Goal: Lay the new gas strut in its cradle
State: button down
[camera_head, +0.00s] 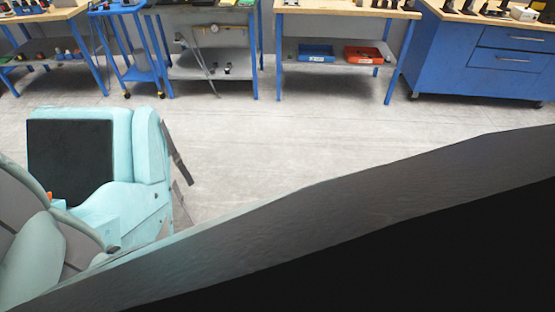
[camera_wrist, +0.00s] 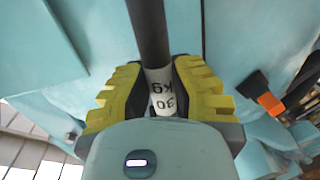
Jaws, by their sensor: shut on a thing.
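The new gas strut (camera_wrist: 149,35) is a dark tube with a white label reading "30 kg". It runs from the top edge of the wrist view down between the yellow ribbed fingers. My gripper (camera_wrist: 159,88) is shut on it around the label. The strut's far end is out of the picture and its lower part is hidden by my gripper. Pale teal coaster bodywork (camera_wrist: 225,30) lies behind it. I cannot make out the cradle in either view. My gripper and the strut do not show in the head view.
A teal coaster seat (camera_head: 148,145) with a black pad (camera_head: 70,160) stands at left. A large dark surface fills the lower right of the head view. A black and orange part (camera_wrist: 268,101) is right of my gripper. Blue workbenches (camera_head: 490,60) stand behind clear grey floor.

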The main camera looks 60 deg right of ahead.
jog(key=shift+w+a+r, duration=0.1)
jog(key=shift+w+a, duration=0.15)
jog(key=shift+w, duration=0.25)
jog(key=c, duration=0.9)
grip_release()
jog(key=shift+s, duration=0.15)
jog(key=shift+s+d, duration=0.2)
jog(key=shift+s, duration=0.05)
jog(key=v, duration=1.1)
jog(key=shift+s, duration=0.1)
